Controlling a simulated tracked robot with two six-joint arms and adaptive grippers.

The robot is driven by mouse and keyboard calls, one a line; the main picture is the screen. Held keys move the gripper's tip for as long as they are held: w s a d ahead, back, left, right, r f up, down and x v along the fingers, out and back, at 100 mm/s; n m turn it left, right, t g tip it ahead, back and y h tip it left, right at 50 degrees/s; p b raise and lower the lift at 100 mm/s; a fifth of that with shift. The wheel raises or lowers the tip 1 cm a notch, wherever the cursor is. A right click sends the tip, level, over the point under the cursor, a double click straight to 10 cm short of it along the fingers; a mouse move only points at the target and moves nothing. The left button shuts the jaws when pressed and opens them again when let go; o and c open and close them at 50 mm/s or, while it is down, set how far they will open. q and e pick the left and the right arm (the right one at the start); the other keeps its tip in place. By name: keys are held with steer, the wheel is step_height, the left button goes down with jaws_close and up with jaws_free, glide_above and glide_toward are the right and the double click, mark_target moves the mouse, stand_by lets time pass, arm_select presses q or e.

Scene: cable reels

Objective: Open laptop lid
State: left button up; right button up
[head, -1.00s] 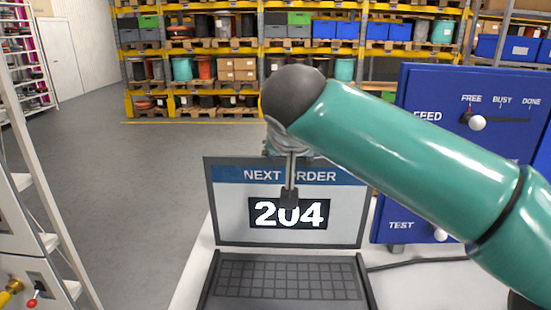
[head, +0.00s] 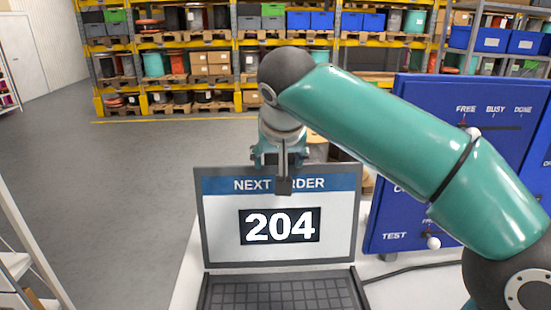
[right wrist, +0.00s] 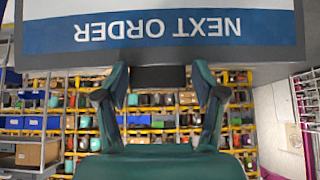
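The laptop stands open in the head view, its screen lid (head: 340,215) raised and reading "NEXT ORDER" and "204" above a dark keyboard (head: 280,294). In the right wrist view, the fingertips (right wrist: 158,78) are close to the lid's top edge, and the lid (right wrist: 160,28) appears upside down. Whether they touch it cannot be told. My left gripper is out of view.
The laptop is on a white table (head: 184,290). A blue panel (head: 415,235) with FREE, BUSY and DONE labels stands at the right, with a dark cable near its base. Shelving (head: 230,60) with reels and bins is at the back. The grey floor at left is clear.

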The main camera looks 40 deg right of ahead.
steer(key=o, duration=0.3)
steer(key=shift+a, duration=0.15)
steer(key=shift+d, duration=0.2)
steer(key=shift+s+a+r, duration=0.25)
steer(key=shift+r, duration=0.2)
steer(key=v, duration=1)
steer(key=shift+s+r, duration=0.25)
steer(key=shift+a, duration=0.1)
